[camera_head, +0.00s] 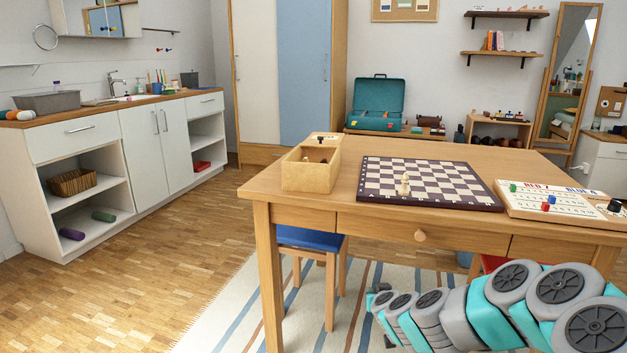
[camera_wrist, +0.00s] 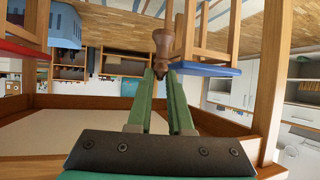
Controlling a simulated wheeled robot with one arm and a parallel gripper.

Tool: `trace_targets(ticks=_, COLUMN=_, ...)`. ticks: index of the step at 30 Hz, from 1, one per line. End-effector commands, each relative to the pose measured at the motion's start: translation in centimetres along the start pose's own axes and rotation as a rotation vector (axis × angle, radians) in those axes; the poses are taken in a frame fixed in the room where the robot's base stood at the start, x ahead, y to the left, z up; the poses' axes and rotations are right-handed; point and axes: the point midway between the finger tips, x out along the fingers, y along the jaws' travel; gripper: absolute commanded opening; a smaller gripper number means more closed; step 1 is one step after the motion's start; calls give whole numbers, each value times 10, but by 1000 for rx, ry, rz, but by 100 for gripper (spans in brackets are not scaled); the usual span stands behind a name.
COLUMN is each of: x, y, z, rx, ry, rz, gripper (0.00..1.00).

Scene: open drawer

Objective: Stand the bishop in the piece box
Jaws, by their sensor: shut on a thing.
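In the wrist view, which is upside down, my gripper (camera_wrist: 161,74) has its green fingers shut on the narrow end of a brown turned-wood piece, seemingly the bishop (camera_wrist: 162,38). Its wider part extends beyond the fingertips toward the floor side. My gripper is low, under the table; the head view shows only my arm, not the gripper or the held piece. The piece box (camera_head: 310,178) is an open wooden box at the left of the tabletop. A dark piece and a label sit at its far end, and something brown shows inside; its bottom is mostly hidden.
The table (camera_head: 348,206) has its drawer (camera_head: 385,227) shut. A blue stool (camera_head: 310,239) stands under the table. Table legs and stools surround my gripper. Floor at left is clear.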

Motion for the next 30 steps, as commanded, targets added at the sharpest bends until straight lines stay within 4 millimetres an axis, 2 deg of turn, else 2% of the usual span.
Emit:
trace_targets(ticks=1, x=5, y=0, z=10, rx=2, ry=-1, rz=-1, gripper=0)
trace_targets(ticks=6, x=12, y=0, z=21, rx=-1, ry=2, rz=0, gripper=0)
trace_targets(ticks=23, x=12, y=0, z=21, rx=-5, ry=6, rz=-3, gripper=0)
trace_targets(ticks=26, x=7, y=-2, z=13, rx=-10, ry=8, rz=-13, gripper=0)
trace_targets(ticks=30, x=-12, y=-10, z=-20, rx=-25, ry=12, rz=-54, gripper=0)
